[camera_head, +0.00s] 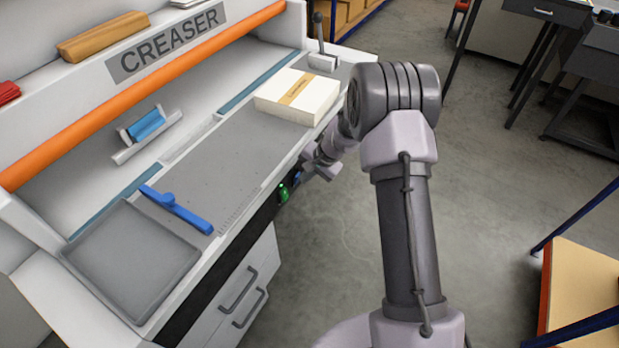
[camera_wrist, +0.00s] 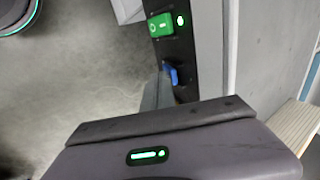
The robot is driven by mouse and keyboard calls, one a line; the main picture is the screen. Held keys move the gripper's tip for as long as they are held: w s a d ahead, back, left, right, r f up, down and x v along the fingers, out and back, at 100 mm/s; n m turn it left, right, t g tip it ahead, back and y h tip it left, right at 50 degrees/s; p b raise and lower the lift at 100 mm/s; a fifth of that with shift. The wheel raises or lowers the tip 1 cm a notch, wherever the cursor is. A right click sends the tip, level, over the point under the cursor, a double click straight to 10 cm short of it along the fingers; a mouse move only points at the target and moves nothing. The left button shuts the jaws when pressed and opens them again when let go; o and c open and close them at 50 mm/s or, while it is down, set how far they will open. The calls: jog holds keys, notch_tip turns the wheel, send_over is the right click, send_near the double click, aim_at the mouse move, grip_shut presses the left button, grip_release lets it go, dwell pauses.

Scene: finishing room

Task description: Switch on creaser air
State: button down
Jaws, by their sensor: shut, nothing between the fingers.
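The creaser (camera_head: 165,42) is a white and grey machine with an orange bar and a black strip along its front edge. On that strip are a green switch (camera_head: 283,194) and a small lit green lamp. The wrist view shows the green switch (camera_wrist: 160,25), the lamp (camera_wrist: 181,20) and a blue lever or knob (camera_wrist: 172,73) below them. My gripper (camera_head: 303,175) is at the front strip, close to the blue part. It is shut and empty. My gripper's body covers the lower wrist view, so I cannot tell whether the fingertips touch the blue part.
On the creaser bed lie a white paper stack (camera_head: 297,97), a blue tool (camera_head: 177,208) and a grey tray (camera_head: 132,258). A lever (camera_head: 320,45) stands at the far end. Drawers (camera_head: 240,295) are below. The floor to the right is open, with a shelf (camera_head: 580,290) at lower right.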

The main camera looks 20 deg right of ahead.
jog(key=shift+w+a+r, duration=0.2)
jog(key=shift+w+a, duration=0.05)
jog(key=shift+a, duration=0.05)
jog(key=shift+r+p, duration=0.35)
jog(key=shift+r, duration=0.45)
